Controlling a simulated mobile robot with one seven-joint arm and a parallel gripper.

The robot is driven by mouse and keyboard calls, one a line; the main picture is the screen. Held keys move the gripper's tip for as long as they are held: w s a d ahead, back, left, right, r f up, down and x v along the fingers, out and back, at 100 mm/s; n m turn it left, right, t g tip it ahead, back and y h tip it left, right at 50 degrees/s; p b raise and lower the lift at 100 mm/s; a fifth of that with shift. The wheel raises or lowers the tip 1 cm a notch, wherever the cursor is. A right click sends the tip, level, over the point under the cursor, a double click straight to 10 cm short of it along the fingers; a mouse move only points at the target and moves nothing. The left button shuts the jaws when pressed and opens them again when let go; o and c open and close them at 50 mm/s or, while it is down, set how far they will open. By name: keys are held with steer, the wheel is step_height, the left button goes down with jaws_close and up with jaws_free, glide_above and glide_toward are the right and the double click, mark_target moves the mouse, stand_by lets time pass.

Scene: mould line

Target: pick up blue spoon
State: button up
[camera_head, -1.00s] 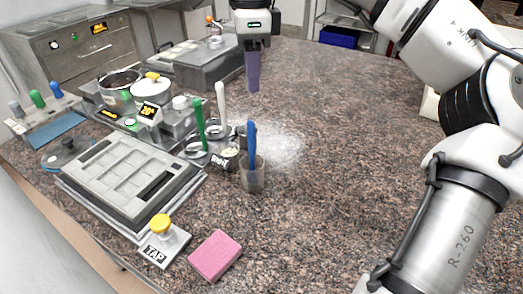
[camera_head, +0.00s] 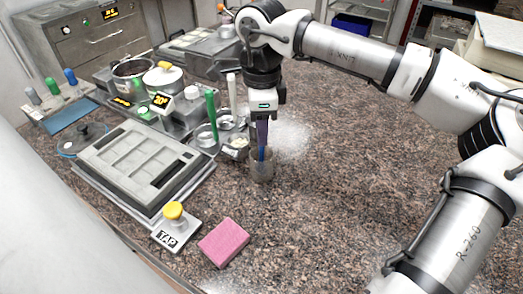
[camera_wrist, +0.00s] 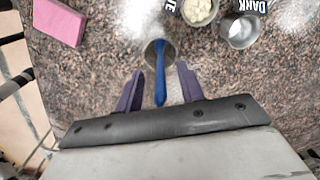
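The blue spoon (camera_wrist: 159,75) stands handle up in a small clear cup (camera_head: 262,168) on the granite counter. In the head view only part of its blue handle (camera_head: 261,153) shows, just below my gripper. My gripper (camera_head: 262,140) points down right over the cup. In the wrist view its two purple fingers (camera_wrist: 159,80) are apart, one on each side of the blue handle, with a visible gap to it on both sides. Whether the fingertips reach as low as the handle's top is hard to judge.
A green-handled spoon (camera_head: 211,115) and a white-handled one (camera_head: 232,92) stand left of the cup, near small metal bowls. A grey mould tray (camera_head: 140,160), a yellow-knobbed TAP block (camera_head: 174,228) and a pink sponge (camera_head: 224,242) lie left and in front. The counter to the right is clear.

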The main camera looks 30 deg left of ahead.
steer(key=shift+f, duration=0.1)
steer(key=shift+c, duration=0.5)
jaws_close()
